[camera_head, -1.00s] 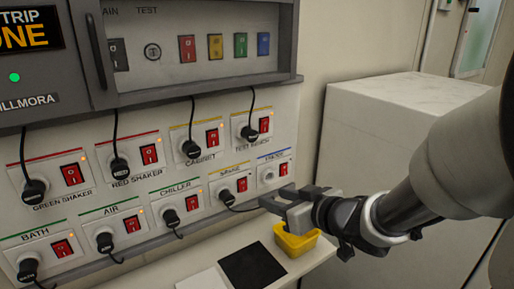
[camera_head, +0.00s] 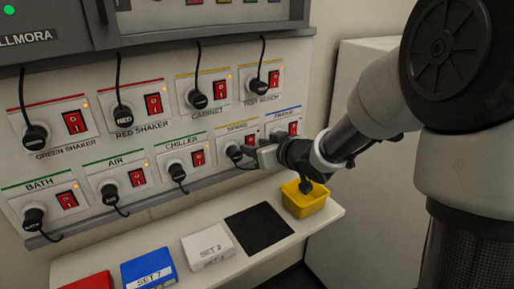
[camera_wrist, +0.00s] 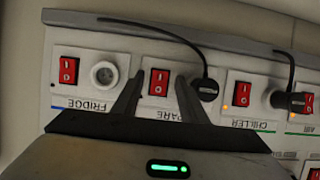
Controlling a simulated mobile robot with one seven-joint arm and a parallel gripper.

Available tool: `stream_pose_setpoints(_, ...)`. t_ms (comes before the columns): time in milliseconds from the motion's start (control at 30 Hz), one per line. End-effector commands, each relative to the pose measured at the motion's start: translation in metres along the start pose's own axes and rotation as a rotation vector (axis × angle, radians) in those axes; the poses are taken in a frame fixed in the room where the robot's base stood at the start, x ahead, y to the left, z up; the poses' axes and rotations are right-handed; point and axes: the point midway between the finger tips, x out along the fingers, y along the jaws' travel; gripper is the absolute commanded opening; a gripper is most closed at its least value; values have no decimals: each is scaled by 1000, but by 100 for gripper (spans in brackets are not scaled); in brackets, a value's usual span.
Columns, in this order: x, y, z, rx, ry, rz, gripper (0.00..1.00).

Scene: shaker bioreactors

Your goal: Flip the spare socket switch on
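The spare socket panel (camera_head: 237,127) is in the lower row, between CHILLER and the panel at the right end. Its red rocker switch (camera_head: 250,138) is partly hidden behind my gripper in the head view. In the wrist view the panel is upside down, with the red switch (camera_wrist: 158,82) between my two fingers. A black plug (camera_wrist: 207,88) with a cable is in the spare socket, beside one finger. My gripper (camera_wrist: 158,100) is open and empty, its fingers on either side of the switch; contact cannot be told. It also shows in the head view (camera_head: 254,155).
The fridge socket (camera_wrist: 104,74) beside it has no plug. The chiller switch (camera_wrist: 238,94) and plug are on the other side. A shelf below carries a yellow bin (camera_head: 304,202), a black mat (camera_head: 259,228) and boxes. A pale cabinet (camera_head: 350,110) stands at the right.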

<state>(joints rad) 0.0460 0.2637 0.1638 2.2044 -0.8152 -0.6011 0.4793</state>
Motion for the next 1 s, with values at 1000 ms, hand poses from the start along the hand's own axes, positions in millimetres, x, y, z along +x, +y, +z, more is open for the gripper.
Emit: stream_pose_setpoints(1000, 4, 0, 12, 1, 251, -1, 0)
